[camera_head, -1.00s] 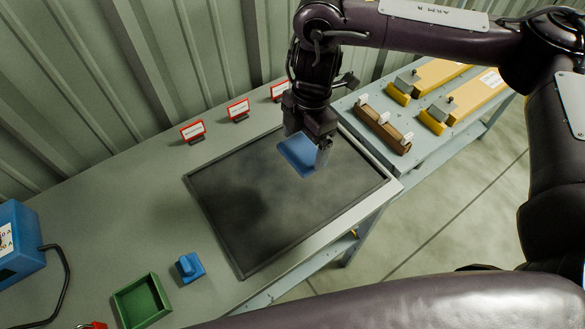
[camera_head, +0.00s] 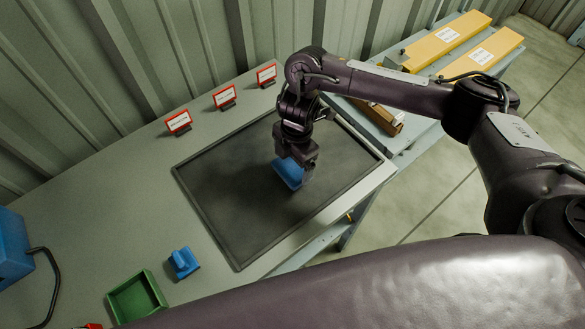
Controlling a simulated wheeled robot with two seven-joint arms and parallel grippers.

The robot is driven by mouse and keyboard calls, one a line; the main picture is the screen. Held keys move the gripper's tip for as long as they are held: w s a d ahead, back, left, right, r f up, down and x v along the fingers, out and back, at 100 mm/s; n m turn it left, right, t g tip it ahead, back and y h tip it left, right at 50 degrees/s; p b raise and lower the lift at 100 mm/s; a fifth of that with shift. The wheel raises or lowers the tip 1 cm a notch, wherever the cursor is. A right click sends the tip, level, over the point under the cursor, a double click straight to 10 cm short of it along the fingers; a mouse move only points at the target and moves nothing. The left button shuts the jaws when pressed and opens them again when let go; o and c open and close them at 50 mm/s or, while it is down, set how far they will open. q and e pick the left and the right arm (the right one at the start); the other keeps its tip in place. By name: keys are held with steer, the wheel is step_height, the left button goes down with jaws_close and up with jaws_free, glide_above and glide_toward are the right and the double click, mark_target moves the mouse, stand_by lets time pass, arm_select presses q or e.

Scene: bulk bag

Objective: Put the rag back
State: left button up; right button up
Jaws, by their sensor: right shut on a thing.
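My right gripper (camera_head: 292,165) points down over the black mat and is shut on a blue rag (camera_head: 288,175). The rag hangs below and to the left of the fingers, partly hidden by them. I cannot tell whether its lower edge touches the mat (camera_head: 225,225). The mat is dark, framed by a thin rim, and lies on the grey bench. My left gripper is not in view.
A small blue object with a raised grip (camera_head: 184,262) and a green open tray (camera_head: 137,298) stand left of the mat. Several red-framed signs (camera_head: 224,97) line the back. A blue box (camera_head: 12,247) is at far left. Yellow bars (camera_head: 480,50) lie on a second table.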

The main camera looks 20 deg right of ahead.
mark_target(293, 166)
steer(key=shift+s+f, duration=0.1)
steer(key=shift+f, duration=0.25)
step_height(293, 166, down, 3)
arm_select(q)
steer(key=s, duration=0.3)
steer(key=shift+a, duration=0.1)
arm_select(e)
steer(key=shift+c, duration=0.5)
steer(key=o, duration=0.8)
steer(key=shift+o, duration=0.3)
steer(key=shift+r, duration=0.2)
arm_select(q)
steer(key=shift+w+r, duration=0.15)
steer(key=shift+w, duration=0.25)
arm_select(e)
step_height(293, 166, up, 12)
steer(key=d, duration=0.1)
steer(key=shift+w+f, duration=0.25)
